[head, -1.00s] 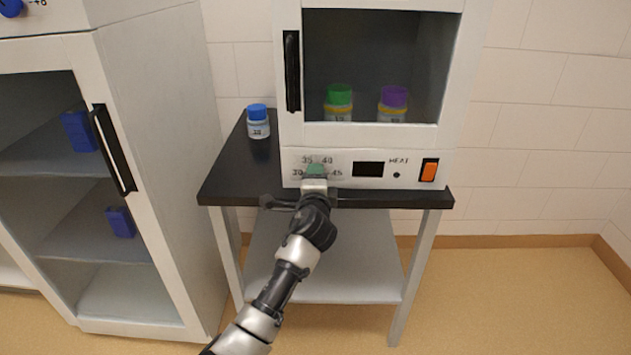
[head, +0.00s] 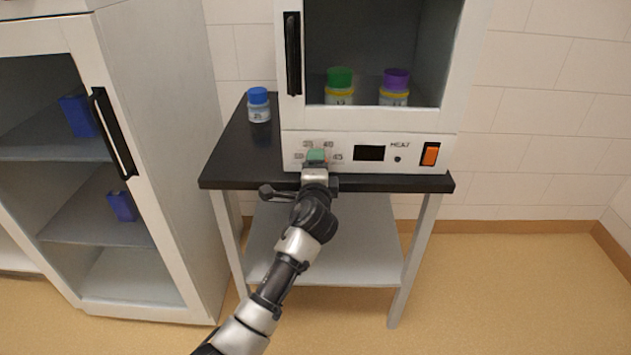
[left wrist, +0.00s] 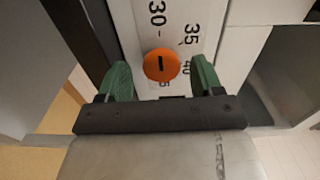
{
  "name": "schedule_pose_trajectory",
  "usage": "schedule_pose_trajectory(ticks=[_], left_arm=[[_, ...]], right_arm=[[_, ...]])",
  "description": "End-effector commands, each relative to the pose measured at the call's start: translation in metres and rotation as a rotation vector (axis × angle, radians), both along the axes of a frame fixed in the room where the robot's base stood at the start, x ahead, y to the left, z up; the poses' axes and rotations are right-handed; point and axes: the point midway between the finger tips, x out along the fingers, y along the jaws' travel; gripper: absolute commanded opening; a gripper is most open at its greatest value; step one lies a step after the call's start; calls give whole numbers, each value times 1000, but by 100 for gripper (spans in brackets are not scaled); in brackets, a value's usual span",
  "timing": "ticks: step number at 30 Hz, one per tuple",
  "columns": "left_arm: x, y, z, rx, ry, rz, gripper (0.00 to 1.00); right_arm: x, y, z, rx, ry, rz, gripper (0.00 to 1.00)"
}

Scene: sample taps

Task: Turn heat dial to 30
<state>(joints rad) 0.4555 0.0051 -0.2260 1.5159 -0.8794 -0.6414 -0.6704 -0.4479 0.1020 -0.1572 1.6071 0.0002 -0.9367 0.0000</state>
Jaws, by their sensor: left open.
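I cannot tell surely which number the mark points to. My left gripper (left wrist: 162,79) is open, its green fingertips on either side of the dial with a visible gap each side. In the head view my left gripper (head: 317,156) is at the left part of the heater's front panel (head: 340,165) and hides the dial. My right gripper is not in view.
The heater cabinet (head: 381,119) stands on a black-topped table (head: 237,160). A dark display (head: 369,153) and an orange switch (head: 430,154) are right of the dial. A blue-capped jar (head: 258,105) stands left of the heater. A white cabinet (head: 165,150) is further left.

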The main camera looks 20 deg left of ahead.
Motion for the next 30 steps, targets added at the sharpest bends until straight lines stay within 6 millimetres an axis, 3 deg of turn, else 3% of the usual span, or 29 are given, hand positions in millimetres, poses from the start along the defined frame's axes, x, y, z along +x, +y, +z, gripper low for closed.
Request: schedule_pose_trajectory(ticks=[6, 13, 30], left_arm=[[-45, -14, 0, -3, 2, -2, 66], [-77, -23, 0, -4, 2, -1, 66], [-84, -24, -1, -3, 2, -1, 66]], right_arm=[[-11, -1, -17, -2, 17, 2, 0], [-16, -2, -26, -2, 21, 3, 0], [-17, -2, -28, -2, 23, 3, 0]])
